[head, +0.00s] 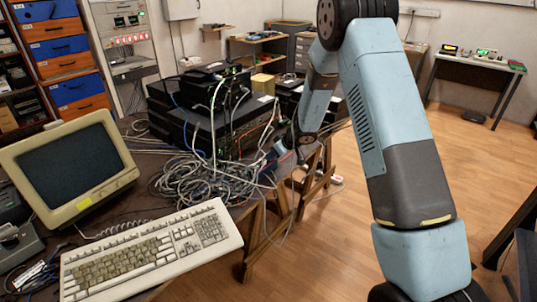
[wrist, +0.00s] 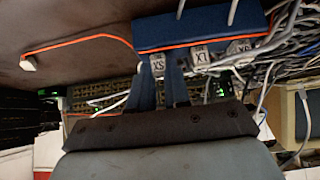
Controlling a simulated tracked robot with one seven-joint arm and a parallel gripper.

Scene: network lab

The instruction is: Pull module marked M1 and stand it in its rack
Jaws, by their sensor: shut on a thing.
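My gripper (wrist: 160,82) shows in the wrist view as two blue fingers reaching up from its dark body. It is shut on a small module between the fingers, mostly hidden; I cannot read an M1 mark on it. Just beyond the fingertips is a blue block (wrist: 200,30), which looks like the module rack. White tags along its near edge seem to read SX (wrist: 158,65), LX (wrist: 200,57) and one partly covered by cables (wrist: 238,47). I cannot tell whether the module touches the block.
A tangle of grey cables (head: 190,180) lies on the table beside stacked black network gear (head: 215,110). An orange cable (wrist: 85,39) runs past the block to a white plug (wrist: 29,63). A monitor (head: 70,170) and keyboard (head: 150,250) stand in front.

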